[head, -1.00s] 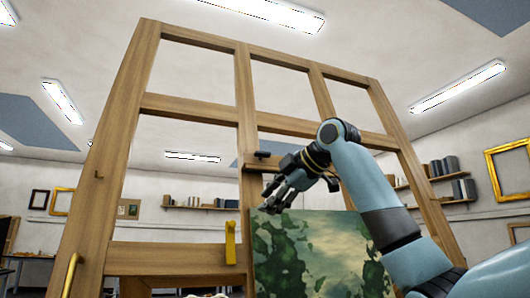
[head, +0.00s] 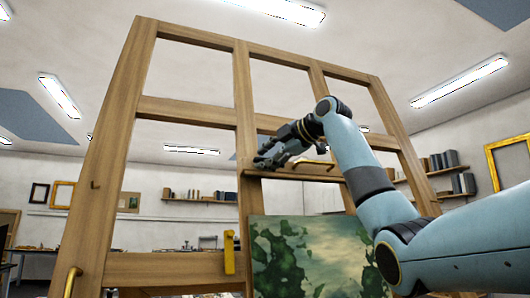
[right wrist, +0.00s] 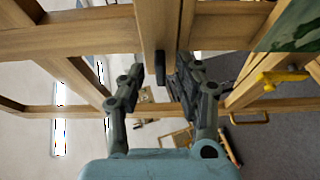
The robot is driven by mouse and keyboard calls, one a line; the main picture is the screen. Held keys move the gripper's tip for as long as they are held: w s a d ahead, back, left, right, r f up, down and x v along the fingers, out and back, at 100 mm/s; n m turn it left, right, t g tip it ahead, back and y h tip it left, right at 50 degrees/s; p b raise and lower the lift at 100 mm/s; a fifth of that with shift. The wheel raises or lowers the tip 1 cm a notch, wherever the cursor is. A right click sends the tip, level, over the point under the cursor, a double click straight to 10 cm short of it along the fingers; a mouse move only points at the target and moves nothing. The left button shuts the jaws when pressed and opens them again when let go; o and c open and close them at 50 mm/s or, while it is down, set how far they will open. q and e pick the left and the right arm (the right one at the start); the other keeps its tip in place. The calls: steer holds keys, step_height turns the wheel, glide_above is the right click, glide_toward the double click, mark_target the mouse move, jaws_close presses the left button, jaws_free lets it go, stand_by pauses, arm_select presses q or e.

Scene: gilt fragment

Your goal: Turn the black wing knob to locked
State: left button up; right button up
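The black wing knob (right wrist: 160,68) shows in the right wrist view as a dark narrow piece against the easel's wooden middle post (right wrist: 158,25). My right gripper (right wrist: 158,82) is open, with one finger on each side of the knob and visible gaps between. In the head view my right gripper (head: 268,160) is at the middle post by the wooden ledge and largely covers the knob. Whether a finger touches the knob I cannot tell. Any locked marking is not readable. My left gripper is not in view.
The large wooden easel frame (head: 110,150) fills the middle. A green landscape painting (head: 310,255) stands below my right gripper. A yellow handle (head: 229,252) hangs on the lower middle post, and a brass handle (head: 72,281) is at lower left. Shelves line the far wall.

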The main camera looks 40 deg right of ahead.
steer(key=shift+w+f, duration=0.15)
steer(key=shift+w, duration=0.15)
jaws_close()
